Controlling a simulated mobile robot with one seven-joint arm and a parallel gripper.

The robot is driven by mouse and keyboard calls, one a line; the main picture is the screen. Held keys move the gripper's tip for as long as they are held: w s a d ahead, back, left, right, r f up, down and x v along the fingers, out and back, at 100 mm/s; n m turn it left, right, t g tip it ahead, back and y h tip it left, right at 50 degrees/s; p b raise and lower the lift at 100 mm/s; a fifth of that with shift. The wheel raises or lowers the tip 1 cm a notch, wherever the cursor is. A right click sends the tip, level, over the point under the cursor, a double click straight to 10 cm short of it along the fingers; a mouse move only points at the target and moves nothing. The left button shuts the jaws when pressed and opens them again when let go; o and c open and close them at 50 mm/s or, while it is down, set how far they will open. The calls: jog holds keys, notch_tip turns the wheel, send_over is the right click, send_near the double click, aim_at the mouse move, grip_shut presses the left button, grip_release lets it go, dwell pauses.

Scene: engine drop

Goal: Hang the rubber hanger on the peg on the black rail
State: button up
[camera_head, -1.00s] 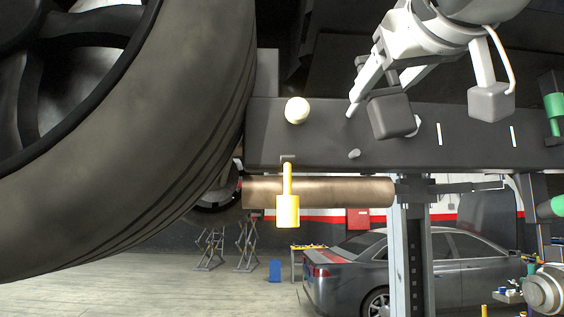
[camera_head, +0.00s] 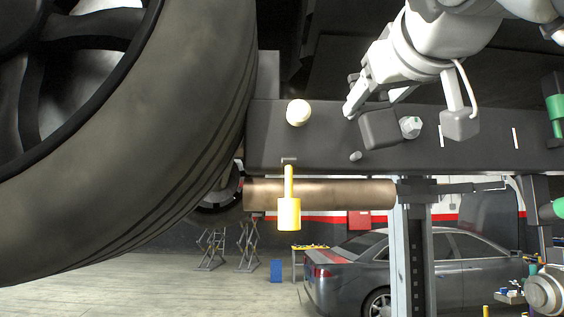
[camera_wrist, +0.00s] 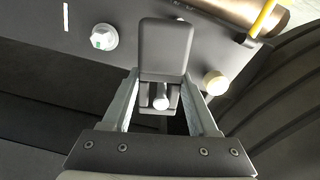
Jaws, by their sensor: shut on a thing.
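The rubber hanger (camera_head: 381,130) is a dark grey block in front of the black rail (camera_head: 275,150). In the wrist view the hanger (camera_wrist: 166,52) shows a wide block with a narrower part between the fingers. My gripper (camera_head: 370,98) is shut on it; both fingers of the gripper (camera_wrist: 162,90) flank the narrower part. A small grey peg (camera_head: 356,155) stands out of the rail just below and left of the hanger. A light pin (camera_wrist: 160,98) shows at the narrower part; I cannot tell whether it belongs to the hanger or the rail.
A cream round knob (camera_head: 298,112) sits on the rail left of the gripper, and a bolt head (camera_head: 410,127) close right of the hanger. A yellow piece (camera_head: 288,210) hangs below the rail before a brown pipe (camera_head: 350,193). A large tyre (camera_head: 205,130) fills the left.

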aim_at(355, 123)
jog(key=shift+w+p, duration=0.3)
jog(key=shift+w, duration=1.45)
jog(key=shift+f, duration=0.15)
jog(key=shift+w+f+b, duration=0.1)
jog(key=shift+f+b, duration=0.25)
jog(key=shift+b, duration=0.15)
jog(key=o, duration=1.5)
